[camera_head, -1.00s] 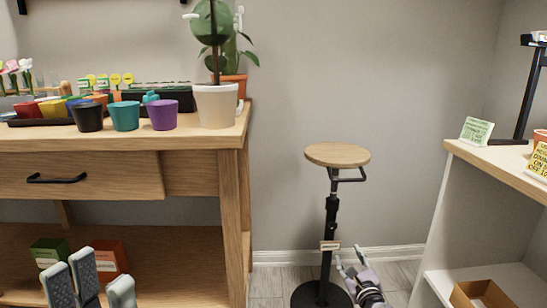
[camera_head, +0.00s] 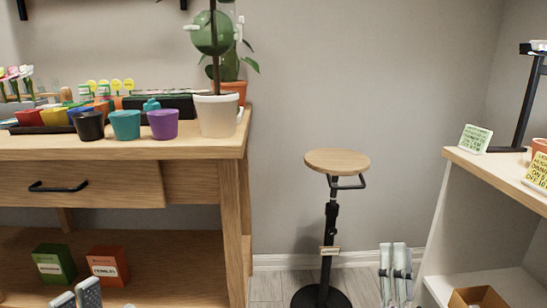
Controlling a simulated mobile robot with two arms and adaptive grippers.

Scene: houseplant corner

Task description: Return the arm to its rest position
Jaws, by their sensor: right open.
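My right gripper (camera_head: 395,262) is low in the head view, between the round stool and the white shelf on the right. Its pale grey fingers point up, it is open, and nothing shows between them. My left gripper (camera_head: 76,296) shows only as grey fingertips at the bottom left edge, in front of the workbench's lower shelf. The rest of it is out of the picture, so its opening cannot be told. Most of both arms is out of view.
A wooden workbench (camera_head: 205,150) on the left bears coloured pots and a plant in a white pot (camera_head: 217,117). A round stool (camera_head: 337,161) stands mid-picture. The white shelf (camera_head: 475,225) on the right holds a cardboard box (camera_head: 478,298). Bare floor shows around the stool.

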